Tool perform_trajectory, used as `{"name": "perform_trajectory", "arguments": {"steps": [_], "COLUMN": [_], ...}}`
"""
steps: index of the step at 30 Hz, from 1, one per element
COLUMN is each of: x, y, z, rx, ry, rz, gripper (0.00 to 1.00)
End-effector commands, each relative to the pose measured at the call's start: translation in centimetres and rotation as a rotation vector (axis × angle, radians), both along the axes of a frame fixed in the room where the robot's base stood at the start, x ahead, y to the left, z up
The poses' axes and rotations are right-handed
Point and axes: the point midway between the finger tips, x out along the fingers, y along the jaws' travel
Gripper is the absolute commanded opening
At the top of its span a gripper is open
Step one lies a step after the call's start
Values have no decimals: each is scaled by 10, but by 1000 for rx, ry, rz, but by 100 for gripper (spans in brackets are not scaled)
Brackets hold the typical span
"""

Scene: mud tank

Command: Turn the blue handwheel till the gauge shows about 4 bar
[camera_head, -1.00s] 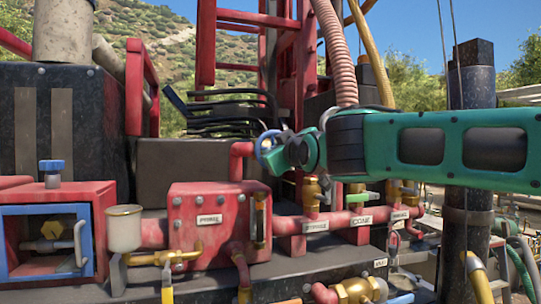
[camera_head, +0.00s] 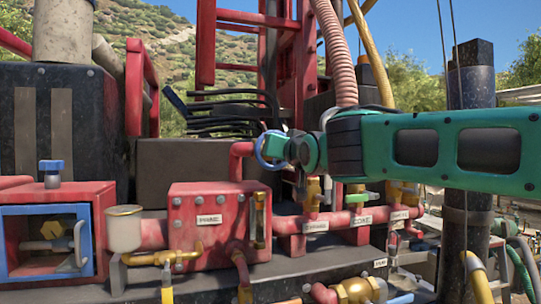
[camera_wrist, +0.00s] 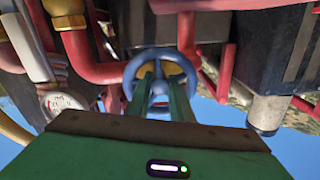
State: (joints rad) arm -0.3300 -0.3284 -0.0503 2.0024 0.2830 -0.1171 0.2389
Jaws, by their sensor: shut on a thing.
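The blue handwheel (camera_head: 261,153) is in the middle of the head view, above the red pipe, with its rim partly behind my gripper (camera_head: 279,149). In the wrist view, which looks upside down, the handwheel (camera_wrist: 129,76) is a round blue rim with a yellowish part behind it. The two green fingers of my gripper (camera_wrist: 160,88) reach onto the wheel and are shut on it. A round white gauge (camera_wrist: 61,103) with a red mark shows at the left of the wrist view. Its needle is too small to read. I cannot make out the gauge in the head view.
A red box (camera_head: 215,222) and a red pipe with brass valves lie below the wheel. A ribbed pink hose (camera_head: 336,50) hangs close above my arm. A dark post (camera_head: 471,110) stands at the right. A blue-framed cabinet (camera_head: 45,243) is at lower left.

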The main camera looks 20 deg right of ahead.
Motion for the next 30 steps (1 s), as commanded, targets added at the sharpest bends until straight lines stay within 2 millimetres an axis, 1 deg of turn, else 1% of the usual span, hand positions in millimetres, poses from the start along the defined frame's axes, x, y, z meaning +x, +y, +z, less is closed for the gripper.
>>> {"name": "perform_trajectory", "arguments": {"steps": [6,18,19,20,30], "x": [0,0,0,0,-2], "y": [0,-1,-1,-1,-1], "z": [-2,-2,-2,-2,-1], "rx": [38,44,44,44,44], "ry": [4,5,5,5,1], "rz": [0,-2,-2,-2,-2], "gripper": [0,0,22,28,28]}}
